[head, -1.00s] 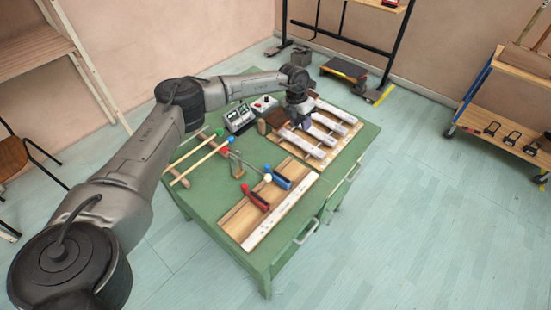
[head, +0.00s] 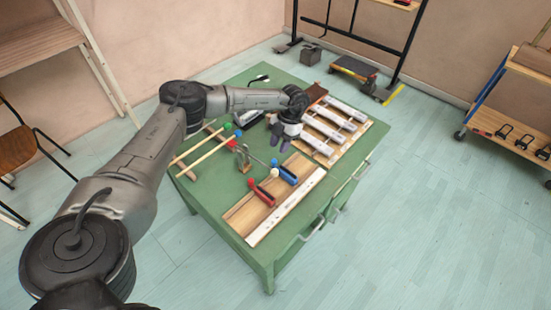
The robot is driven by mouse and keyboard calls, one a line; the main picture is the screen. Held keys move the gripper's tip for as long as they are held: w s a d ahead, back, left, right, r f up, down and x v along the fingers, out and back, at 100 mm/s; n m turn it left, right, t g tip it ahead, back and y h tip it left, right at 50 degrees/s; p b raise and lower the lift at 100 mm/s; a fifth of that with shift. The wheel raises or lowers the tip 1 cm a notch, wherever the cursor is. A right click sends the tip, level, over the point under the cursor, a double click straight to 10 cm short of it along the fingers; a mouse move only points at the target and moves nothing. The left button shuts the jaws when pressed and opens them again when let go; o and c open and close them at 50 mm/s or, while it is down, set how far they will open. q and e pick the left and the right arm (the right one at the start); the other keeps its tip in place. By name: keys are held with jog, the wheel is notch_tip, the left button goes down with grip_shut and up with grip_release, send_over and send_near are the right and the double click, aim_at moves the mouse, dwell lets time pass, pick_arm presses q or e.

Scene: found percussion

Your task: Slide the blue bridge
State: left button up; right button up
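The blue bridge (head: 285,173) is a small blue block lying on a wooden board with a pale strip (head: 287,208). The red bridge (head: 262,194) lies on the same board, to the left and nearer. My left gripper (head: 280,145) points down above the table, just beyond the blue bridge and apart from it. Its two dark fingers look spread, with nothing seen between them. My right gripper is not in view.
Metal bars (head: 328,128) on a wooden frame lie beyond the gripper. Mallets (head: 205,152) with coloured heads lie at the left, near an upright bracket (head: 243,158). A dark device sits partly behind my arm. The green table's (head: 215,192) near-left top is clear.

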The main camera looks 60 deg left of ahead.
aim_at(275, 160)
pick_arm(q)
jog(key=shift+b+x, duration=0.4)
jog(key=shift+x, duration=2.4)
grip_shut()
